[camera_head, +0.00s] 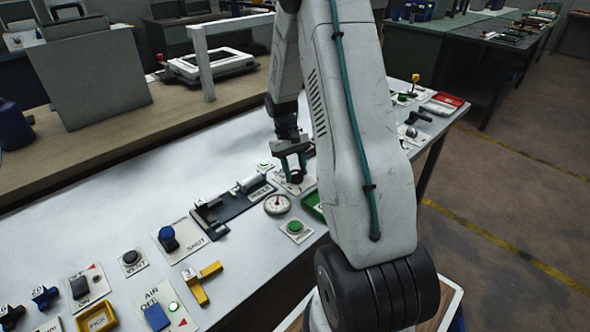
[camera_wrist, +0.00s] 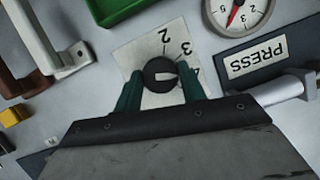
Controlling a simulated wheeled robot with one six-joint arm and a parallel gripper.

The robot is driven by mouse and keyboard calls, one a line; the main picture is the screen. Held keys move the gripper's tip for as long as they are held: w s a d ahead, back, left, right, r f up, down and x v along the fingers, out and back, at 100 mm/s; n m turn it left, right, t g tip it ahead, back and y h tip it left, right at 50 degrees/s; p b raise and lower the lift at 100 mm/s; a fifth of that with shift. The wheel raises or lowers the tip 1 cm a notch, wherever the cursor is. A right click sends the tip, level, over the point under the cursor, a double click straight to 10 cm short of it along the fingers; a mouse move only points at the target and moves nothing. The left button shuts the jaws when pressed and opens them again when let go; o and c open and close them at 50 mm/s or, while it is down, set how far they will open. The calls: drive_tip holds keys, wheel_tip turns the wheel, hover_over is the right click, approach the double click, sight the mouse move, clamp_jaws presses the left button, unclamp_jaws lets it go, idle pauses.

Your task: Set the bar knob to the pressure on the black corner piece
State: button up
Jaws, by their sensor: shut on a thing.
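In the wrist view a round black knob (camera_wrist: 158,72) with a white mark sits on a white plate (camera_wrist: 135,56) with numbers; 2, 3 and 4 show. The white mark points right, toward the 3 and 4 side. My gripper (camera_wrist: 161,88) has its two teal fingers closed on the knob, one on each side. In the head view my gripper (camera_head: 292,172) is down at the bench, partly hiding the knob. A black piece (camera_head: 12,317), perhaps the corner piece, is at the bottom left edge; its marking is too small to read surely.
A gauge with a red needle (camera_wrist: 237,12) lies beside the knob; its dial also shows in the head view (camera_head: 277,205). A dark PRESS fixture (camera_head: 225,213) with a cylinder is left of it. A green tray (camera_wrist: 112,10) and a white handle (camera_wrist: 38,38) are close by.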

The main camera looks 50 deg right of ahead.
sight(292, 173)
idle(0.4)
drive_tip(key=o, duration=1)
drive_tip(key=shift+c, duration=0.2)
drive_tip(key=v, duration=0.7)
drive_tip(key=shift+w+r, duration=0.2)
drive_tip(key=shift+r, duration=0.15)
drive_tip(key=s+a, duration=0.2)
drive_tip(key=shift+s+f+m+g, duration=0.1)
drive_tip(key=shift+s+m+g, duration=0.2)
drive_tip(key=shift+m, duration=0.1)
drive_tip(key=s+a+r+n+t, duration=0.2)
drive_tip(key=s+a+r+t, duration=0.1)
drive_tip(key=s+a+r, duration=0.6)
drive_tip(key=s+a+r+n+t+h, duration=0.1)
drive_tip(key=s+a+r+t, duration=0.2)
drive_tip(key=s+a+r, duration=0.6)
drive_tip(key=s+a, duration=0.3)
drive_tip(key=a, duration=0.4)
drive_tip(key=shift+a+r+n, duration=0.35)
drive_tip(key=shift+a+n, duration=0.05)
